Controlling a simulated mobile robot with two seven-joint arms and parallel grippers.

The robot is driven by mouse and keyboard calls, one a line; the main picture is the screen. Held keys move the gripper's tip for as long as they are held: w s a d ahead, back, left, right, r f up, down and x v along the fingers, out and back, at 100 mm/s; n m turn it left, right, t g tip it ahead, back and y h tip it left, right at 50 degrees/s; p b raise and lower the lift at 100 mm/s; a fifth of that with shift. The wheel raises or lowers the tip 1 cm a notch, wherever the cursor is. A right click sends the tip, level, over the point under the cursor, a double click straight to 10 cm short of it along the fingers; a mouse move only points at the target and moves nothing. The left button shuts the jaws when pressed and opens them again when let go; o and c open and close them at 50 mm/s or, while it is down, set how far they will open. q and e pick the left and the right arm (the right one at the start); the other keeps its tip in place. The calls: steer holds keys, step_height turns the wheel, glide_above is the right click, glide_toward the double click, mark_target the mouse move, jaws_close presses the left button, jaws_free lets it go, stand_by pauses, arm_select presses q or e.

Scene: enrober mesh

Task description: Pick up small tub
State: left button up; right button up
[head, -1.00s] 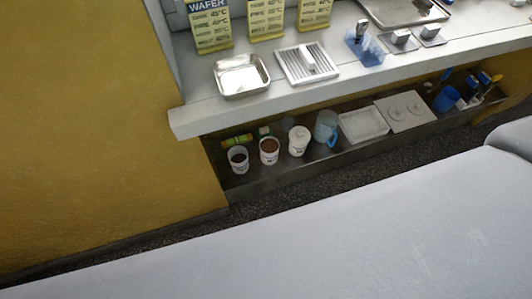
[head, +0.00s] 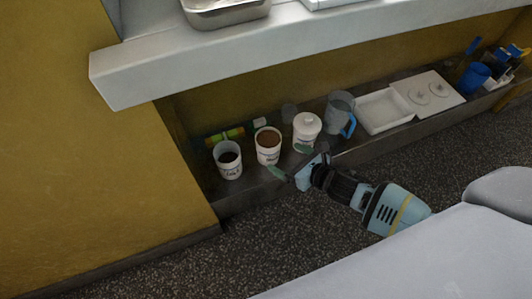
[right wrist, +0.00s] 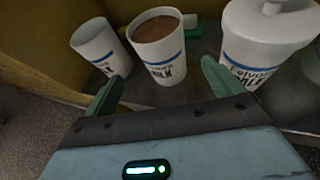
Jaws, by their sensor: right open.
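Three small white tubs with blue bands stand in a row on the low shelf. The left tub (head: 228,161) holds something dark. The middle tub (head: 268,147) is open with brown contents, and its label shows in the right wrist view (right wrist: 161,62). The right tub (head: 307,131) has a white lid with a knob; it also shows in the right wrist view (right wrist: 262,45). My right gripper (head: 289,161) is open and empty, in front of the middle tub. In the right wrist view its green fingers lie either side of that tub's lower part. My left gripper is not in view.
A blue-handled clear jug (head: 340,113), a white tray (head: 384,111) and a white lidded container (head: 428,92) stand farther right on the shelf. A thick white counter (head: 200,65) overhangs the shelf.

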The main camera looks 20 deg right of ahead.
mark_target(277, 154)
steer(key=shift+w+d+f+n, duration=0.1)
steer(key=shift+w+f+n, duration=0.1)
steer(key=shift+w+n, duration=0.15)
steer(key=shift+w+r, duration=0.15)
steer(key=shift+w, duration=0.15)
steer(key=shift+b+x, duration=0.6)
steer(key=shift+x, duration=0.6)
steer(key=w+f+b, duration=0.1)
steer(key=w+a+f, duration=0.1)
steer(key=w+f+b, duration=0.1)
steer(key=shift+a+f+b, duration=0.15)
steer(key=shift+a+b, duration=0.2)
steer(key=shift+a, duration=0.05)
steer(key=shift+w+a, duration=0.15)
steer(key=shift+w, duration=0.2)
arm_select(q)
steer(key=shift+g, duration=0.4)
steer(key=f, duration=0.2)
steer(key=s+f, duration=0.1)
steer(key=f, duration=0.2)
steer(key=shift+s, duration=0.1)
